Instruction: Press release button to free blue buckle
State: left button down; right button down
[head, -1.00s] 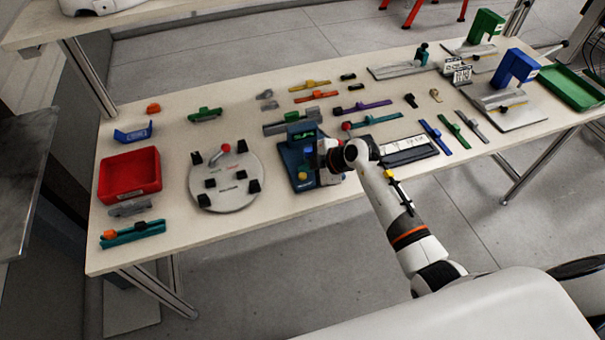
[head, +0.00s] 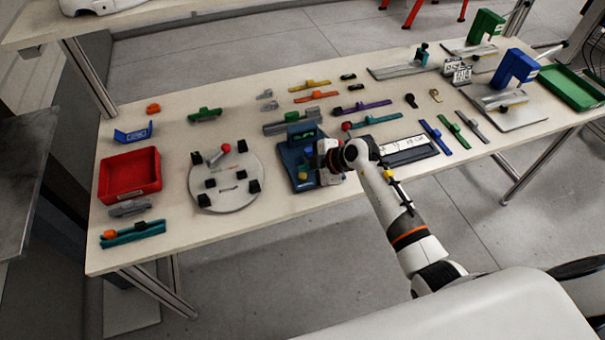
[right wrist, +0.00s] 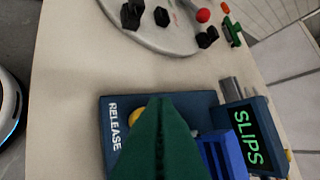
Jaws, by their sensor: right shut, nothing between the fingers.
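The dark blue release station (head: 301,181) stands on the table, right of the round grey plate. In the right wrist view its base (right wrist: 107,105) bears the word RELEASE beside a yellow button (right wrist: 136,117). The button is partly hidden behind my right gripper (right wrist: 160,104), whose green fingers are shut and empty. Whether they touch the button I cannot tell. A bright blue part (right wrist: 222,155), perhaps the blue buckle, sits right of the fingers and is partly covered. In the head view my right gripper (head: 320,166) is over the station. My left gripper is not in view.
The round plate (head: 226,192) with black blocks and a red-knobbed lever is close on the left. A red bin (head: 130,176) stands farther left. Several coloured straps and a white-topped dark tray (head: 405,148) lie right of the station. The table's front edge is near.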

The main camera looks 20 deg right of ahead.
jog(key=shift+f, duration=0.15)
dwell(0.3)
jog(key=shift+f, duration=0.25)
jog(key=shift+f, duration=0.5)
dwell(0.8)
jog(key=shift+r+p, duration=0.9)
jog(key=shift+p, duration=0.3)
notch_tip(320, 180, up, 5)
jog(key=p, duration=0.6)
